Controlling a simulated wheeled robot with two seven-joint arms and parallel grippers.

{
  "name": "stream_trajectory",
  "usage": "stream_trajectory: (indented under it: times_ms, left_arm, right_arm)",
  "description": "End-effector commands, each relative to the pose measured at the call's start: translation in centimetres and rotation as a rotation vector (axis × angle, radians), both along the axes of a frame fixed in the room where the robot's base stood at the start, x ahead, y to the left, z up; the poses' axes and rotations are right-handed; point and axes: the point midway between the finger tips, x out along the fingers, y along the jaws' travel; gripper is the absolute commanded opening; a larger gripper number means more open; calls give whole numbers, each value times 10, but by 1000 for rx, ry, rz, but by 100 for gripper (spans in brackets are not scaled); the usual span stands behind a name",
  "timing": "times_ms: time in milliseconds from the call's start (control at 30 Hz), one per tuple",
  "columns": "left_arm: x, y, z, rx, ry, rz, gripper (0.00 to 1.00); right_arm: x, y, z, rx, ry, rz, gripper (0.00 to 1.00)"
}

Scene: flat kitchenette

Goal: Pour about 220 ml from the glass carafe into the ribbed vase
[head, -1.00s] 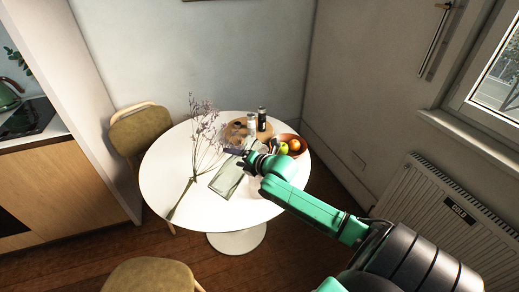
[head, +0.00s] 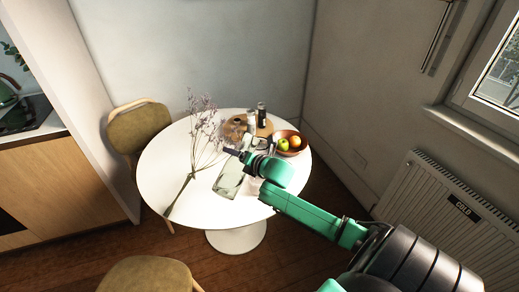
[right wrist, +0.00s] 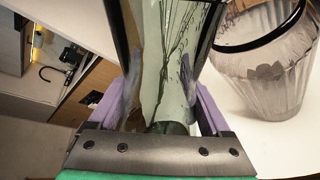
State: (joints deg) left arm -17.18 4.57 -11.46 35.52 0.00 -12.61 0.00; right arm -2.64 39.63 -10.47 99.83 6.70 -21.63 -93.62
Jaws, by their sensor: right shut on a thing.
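The clear greenish glass carafe (right wrist: 165,60) is between the two purple fingers of my right gripper (right wrist: 160,100), which is shut on it. In the head view the carafe (head: 228,184) shows as a pale green glass shape over the white table, and my right gripper (head: 240,154) is at its far end. I cannot tell its liquid level or exact tilt. The ribbed vase (right wrist: 262,85), clear ribbed glass with a dark rim, stands right of the carafe in the right wrist view, apart from my fingers. In the head view my gripper and arm largely hide it. My left gripper is not in view.
Dried flowers (head: 203,125) lie left of the carafe on the round white table (head: 165,165). Behind are a wooden board (head: 235,127) with a dark bottle (head: 261,112) and a fruit bowl (head: 300,148). Chairs (head: 140,130) stand around.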

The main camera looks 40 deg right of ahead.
Motion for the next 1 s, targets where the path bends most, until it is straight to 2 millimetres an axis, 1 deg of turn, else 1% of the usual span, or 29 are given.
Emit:
stream_trajectory:
  times_ms: [33, 167, 333, 633, 700, 833, 1000]
  left_arm:
    - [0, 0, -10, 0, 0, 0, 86]
    - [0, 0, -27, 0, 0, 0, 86]
    - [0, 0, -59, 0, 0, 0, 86]
    - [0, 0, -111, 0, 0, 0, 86]
    - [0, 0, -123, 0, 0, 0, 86]
    - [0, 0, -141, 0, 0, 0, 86]
    - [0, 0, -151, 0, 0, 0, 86]
  right_arm:
    - [2, -3, 0, -60, -23, 1, 0]
    - [4, -6, 4, -246, -68, 4, 0]
    - [3, 0, -9, -422, -111, 8, 0]
    - [3, 5, -48, -570, -147, 10, 0]
    - [3, 7, -50, -653, -167, 12, 0]
    - [2, 10, -53, -785, -199, 13, 0]
    - [2, 12, -51, -894, -225, 13, 0]
